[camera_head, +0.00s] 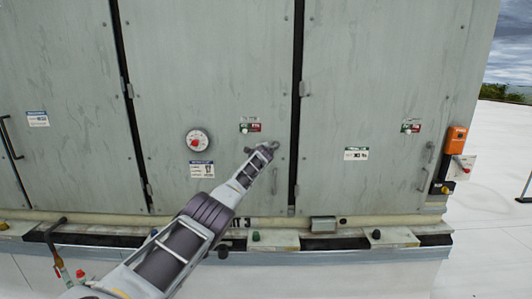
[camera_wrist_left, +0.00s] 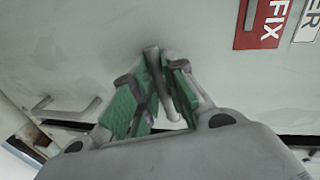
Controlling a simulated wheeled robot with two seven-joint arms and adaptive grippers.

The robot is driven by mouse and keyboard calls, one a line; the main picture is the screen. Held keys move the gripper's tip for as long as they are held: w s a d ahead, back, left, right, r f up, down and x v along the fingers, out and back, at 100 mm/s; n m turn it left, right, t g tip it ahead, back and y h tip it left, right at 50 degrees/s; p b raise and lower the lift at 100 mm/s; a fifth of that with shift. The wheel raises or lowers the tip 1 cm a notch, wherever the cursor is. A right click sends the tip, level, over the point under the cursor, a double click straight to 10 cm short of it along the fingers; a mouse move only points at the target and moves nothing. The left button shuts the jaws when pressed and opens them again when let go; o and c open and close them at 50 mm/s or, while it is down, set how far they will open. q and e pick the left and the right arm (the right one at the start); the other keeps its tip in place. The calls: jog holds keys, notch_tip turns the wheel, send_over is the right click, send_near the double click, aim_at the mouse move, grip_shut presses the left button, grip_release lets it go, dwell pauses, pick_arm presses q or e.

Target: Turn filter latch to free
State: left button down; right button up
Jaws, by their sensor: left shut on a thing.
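The filter latch (camera_wrist_left: 153,62) is a grey lever on the grey cabinet door. In the left wrist view it stands between the green pads of my left gripper (camera_wrist_left: 157,98), which is shut on it. In the head view my left gripper (camera_head: 269,148) reaches the middle door, and the latch is mostly hidden behind it. A green and red label (camera_head: 250,128) sits just up and left of the gripper. In the wrist view its red part reads FIX (camera_wrist_left: 264,24), at the upper right, apart from the lever. My right gripper is not in view.
A similar green and red label (camera_head: 410,127) is on the right door. An orange box (camera_head: 456,140) is at the cabinet's right edge. A ledge (camera_head: 274,240) runs below.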

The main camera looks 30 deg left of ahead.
pick_arm(q)
jog(key=shift+r+m, duration=0.4)
jog(key=shift+m, duration=0.1)
jog(key=shift+r, duration=0.15)
dwell(0.3)
jog(key=c, duration=1.5)
grip_release()
jog(key=shift+o, duration=0.2)
jog(key=shift+d, duration=0.25)
jog(key=shift+d+f+m, duration=0.2)
jog(key=shift+d+m, duration=0.1)
jog(key=shift+d, duration=0.15)
jog(key=shift+s+d+r, duration=0.1)
jog(key=shift+s+d, duration=0.05)
jog(key=shift+s, duration=0.15)
